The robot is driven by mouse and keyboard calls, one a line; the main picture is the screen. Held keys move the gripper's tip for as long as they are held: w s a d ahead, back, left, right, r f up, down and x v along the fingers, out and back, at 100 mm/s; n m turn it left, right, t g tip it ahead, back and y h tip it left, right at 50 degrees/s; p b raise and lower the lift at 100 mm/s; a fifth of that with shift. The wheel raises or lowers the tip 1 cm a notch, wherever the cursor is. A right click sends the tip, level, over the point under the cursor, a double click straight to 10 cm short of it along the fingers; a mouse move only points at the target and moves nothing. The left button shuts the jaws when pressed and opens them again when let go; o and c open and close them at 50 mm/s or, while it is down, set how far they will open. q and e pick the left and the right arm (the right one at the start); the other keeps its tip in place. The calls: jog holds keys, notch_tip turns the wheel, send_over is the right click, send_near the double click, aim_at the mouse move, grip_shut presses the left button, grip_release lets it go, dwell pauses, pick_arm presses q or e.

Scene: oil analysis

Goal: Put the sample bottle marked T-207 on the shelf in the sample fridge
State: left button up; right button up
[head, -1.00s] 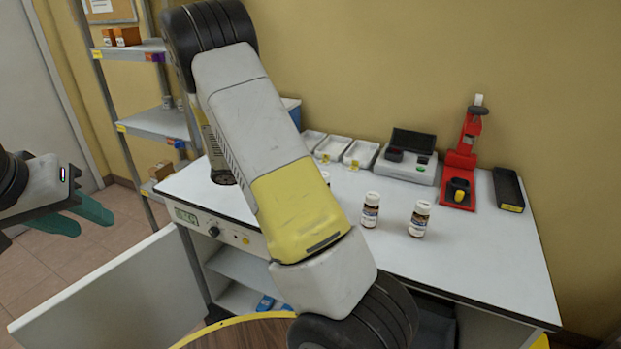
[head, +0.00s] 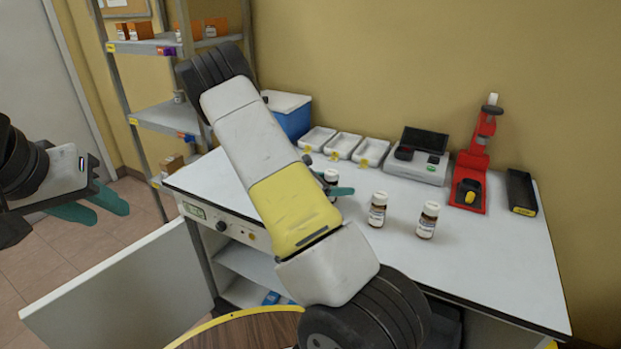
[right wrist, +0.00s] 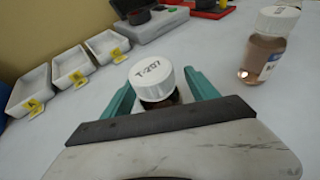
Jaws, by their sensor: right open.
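The bottle marked T-207 (right wrist: 152,75) stands upright on the worktop, and its white cap shows the label in the right wrist view. In the head view it is partly hidden behind my right arm (head: 331,175). My right gripper (right wrist: 160,84) is open, with one green finger on each side of this bottle; whether they touch it I cannot tell. The sample fridge (head: 240,262) is under the worktop at the left, its white door (head: 120,292) swung open and a shelf showing inside. My left gripper (head: 92,206) is at the far left, empty, its fingers apart.
Two more bottles (head: 377,210) (head: 428,220) stand to the right. White trays (head: 342,146), a grey device (head: 415,157), a red stand (head: 470,180) and a black tray (head: 521,192) line the back. A shelf rack (head: 160,120) stands at left.

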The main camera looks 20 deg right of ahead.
grip_shut()
dwell(0.3)
